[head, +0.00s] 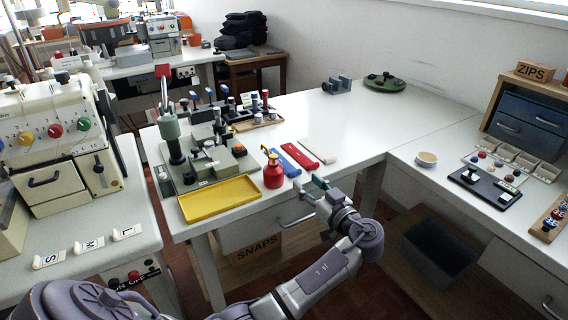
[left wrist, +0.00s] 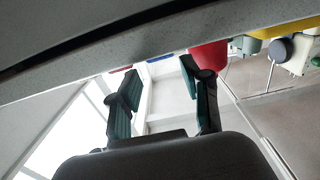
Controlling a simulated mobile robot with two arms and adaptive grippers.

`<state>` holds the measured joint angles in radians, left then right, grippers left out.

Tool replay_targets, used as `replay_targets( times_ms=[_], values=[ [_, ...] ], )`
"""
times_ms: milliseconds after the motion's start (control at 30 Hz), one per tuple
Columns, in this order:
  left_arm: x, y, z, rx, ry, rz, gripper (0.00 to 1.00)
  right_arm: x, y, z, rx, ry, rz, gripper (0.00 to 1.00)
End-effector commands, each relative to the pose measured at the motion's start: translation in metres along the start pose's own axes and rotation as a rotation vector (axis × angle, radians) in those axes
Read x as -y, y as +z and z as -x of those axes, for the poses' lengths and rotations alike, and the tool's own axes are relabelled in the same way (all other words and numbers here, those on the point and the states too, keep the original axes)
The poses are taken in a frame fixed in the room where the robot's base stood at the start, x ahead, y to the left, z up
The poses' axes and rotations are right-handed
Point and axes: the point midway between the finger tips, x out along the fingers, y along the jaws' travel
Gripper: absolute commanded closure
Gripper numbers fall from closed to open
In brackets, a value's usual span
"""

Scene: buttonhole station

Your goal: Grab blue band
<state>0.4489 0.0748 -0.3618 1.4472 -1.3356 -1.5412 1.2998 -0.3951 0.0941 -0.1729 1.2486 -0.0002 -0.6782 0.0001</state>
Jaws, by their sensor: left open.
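The blue band (head: 285,162) lies flat on the white table near its front edge, between a red oil can (head: 273,172) and a red band (head: 301,157). A white band (head: 317,151) lies right of the red one. My left gripper (head: 310,187) is open and empty at the table's front edge, nearer to me than the bands and apart from them. In the left wrist view its teal fingers (left wrist: 160,95) stand apart with nothing between them. A small bit of the blue band (left wrist: 160,58) shows past the table edge.
A yellow tray (head: 220,199) and a green buttonhole machine (head: 205,157) stand left of the can. The table edge (left wrist: 170,40) crosses close above my fingers in the wrist view. Bare tabletop (head: 345,123) lies behind and right of the bands.

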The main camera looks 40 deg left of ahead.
Motion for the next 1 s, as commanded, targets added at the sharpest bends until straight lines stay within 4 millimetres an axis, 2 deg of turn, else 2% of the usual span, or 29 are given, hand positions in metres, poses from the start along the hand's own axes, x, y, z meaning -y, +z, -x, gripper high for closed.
replay_targets(
  times_ms=[400,633,800,1000],
  values=[
    [0.0,-0.001,-0.052,-0.002,-0.001,-0.003,0.52,0.0,0.015,-0.006,0.013,-0.001,0.003,1.0],
    [0.0,0.0,-0.054,0.0,0.001,-0.002,0.52,0.001,0.016,-0.008,0.015,-0.001,0.004,1.0],
    [0.0,0.0,-0.054,0.0,0.001,-0.002,0.78,0.0,0.011,-0.007,0.007,0.0,0.004,1.0],
    [0.0,0.001,-0.054,0.0,0.001,-0.002,0.78,0.0,0.008,-0.007,0.003,0.0,0.003,1.0]
  ],
)
